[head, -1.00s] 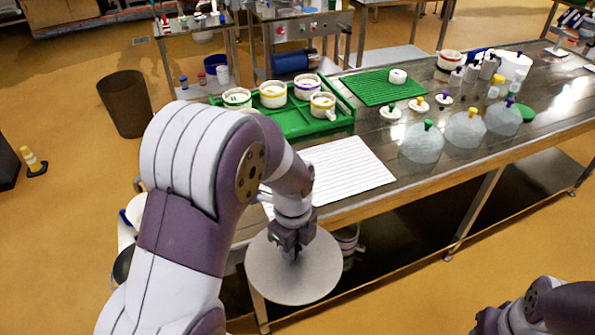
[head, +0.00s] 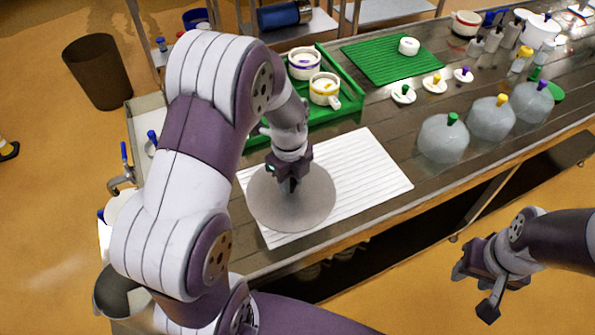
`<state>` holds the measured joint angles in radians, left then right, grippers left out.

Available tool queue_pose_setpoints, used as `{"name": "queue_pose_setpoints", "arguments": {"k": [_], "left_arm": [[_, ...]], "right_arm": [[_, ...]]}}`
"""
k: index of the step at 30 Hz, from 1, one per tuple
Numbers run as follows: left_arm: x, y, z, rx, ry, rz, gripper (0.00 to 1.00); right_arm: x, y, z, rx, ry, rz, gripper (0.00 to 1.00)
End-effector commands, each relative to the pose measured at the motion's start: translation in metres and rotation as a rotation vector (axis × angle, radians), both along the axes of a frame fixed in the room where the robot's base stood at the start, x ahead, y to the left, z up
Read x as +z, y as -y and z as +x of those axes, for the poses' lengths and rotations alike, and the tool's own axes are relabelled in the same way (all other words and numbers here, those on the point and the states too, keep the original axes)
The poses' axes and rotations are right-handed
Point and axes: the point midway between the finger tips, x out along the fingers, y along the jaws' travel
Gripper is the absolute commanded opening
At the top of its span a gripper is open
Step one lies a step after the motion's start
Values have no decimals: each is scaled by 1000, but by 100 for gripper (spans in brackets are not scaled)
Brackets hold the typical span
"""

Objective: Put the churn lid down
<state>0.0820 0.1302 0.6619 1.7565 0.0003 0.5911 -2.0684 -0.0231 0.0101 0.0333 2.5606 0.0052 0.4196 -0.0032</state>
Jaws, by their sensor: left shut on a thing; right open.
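The churn lid (head: 262,207) is a flat grey disc at the near left of the table. My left gripper (head: 287,185) is shut on it from above, at its middle. The lid overlaps the left part of a white ribbed mat (head: 365,180). I cannot tell whether the lid touches the mat or hangs just above it. My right gripper (head: 474,287) is open and empty, off the table's front edge at the lower right.
A green tray (head: 345,117) with white moulds stands behind the mat. A green ribbed mat (head: 375,62) lies farther back. The white mat's right part is clear.

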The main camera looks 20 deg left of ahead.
Motion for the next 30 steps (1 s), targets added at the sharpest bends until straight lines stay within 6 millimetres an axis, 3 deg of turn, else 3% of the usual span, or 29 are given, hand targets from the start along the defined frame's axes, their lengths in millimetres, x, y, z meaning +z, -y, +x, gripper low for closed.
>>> {"name": "queue_pose_setpoints", "arguments": {"k": [4,9,19,27,28,30], "left_arm": [[-20,-5,37,0,-2,0,0],[-37,-9,65,0,1,0,0],[-80,-10,71,1,-1,0,0],[-84,-10,72,1,1,1,0],[-84,-10,71,1,0,0,34],[-83,-10,71,1,0,0,53]], "right_arm": [[11,0,0,0,0,0,43],[16,0,0,0,0,0,43],[28,0,0,0,0,0,43],[26,0,0,0,0,0,43],[26,0,0,0,0,0,43],[26,0,0,0,0,0,43]]}}
